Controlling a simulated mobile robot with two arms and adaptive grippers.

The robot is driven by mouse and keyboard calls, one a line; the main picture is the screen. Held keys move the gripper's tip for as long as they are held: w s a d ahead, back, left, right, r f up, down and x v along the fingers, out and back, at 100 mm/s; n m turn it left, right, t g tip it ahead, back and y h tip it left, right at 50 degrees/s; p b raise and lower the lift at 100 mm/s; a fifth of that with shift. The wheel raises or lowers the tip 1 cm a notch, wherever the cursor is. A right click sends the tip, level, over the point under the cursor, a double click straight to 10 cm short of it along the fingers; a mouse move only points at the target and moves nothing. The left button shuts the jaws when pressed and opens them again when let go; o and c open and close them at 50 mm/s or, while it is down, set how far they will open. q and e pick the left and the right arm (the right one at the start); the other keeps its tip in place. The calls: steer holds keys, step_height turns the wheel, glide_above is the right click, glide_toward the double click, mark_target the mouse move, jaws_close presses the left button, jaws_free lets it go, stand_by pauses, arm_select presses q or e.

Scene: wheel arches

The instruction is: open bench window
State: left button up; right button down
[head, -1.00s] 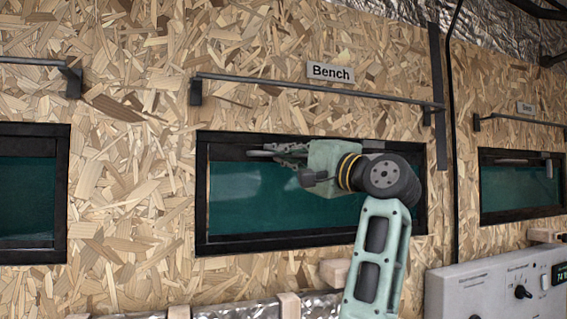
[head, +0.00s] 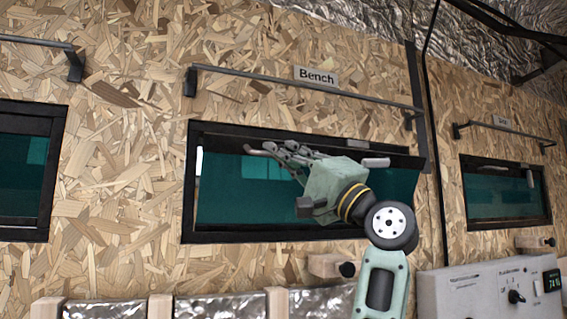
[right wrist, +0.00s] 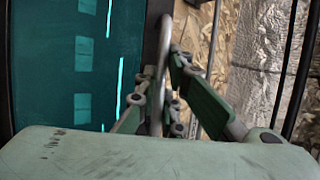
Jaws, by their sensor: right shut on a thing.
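The bench window (head: 235,190) is a teal pane in a black frame under the "Bench" label (head: 316,77). Its sash is tilted out at the top, with a bright gap along its left side. My right gripper (head: 264,151) is at the sash's upper edge, shut on a thin grey handle bar. In the right wrist view the bar (right wrist: 157,100) runs between the fingers. The gripper and arm hide part of the pane and most of the handle. A small grey block (head: 375,162) sits on the sash's top edge at the right. My left gripper is not in view.
A dark rail (head: 300,88) runs above the window. Similar windows stand at the left (head: 22,185) and right (head: 500,190). A wooden block with a black knob (head: 330,266) sticks out below. A grey control panel (head: 480,292) is at the lower right.

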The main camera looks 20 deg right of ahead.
steer(key=c, duration=1.9)
jaws_free()
steer(key=shift+w, duration=0.15)
steer(key=shift+o, duration=0.2)
steer(key=v, duration=1.2)
steer(key=shift+f, duration=0.1)
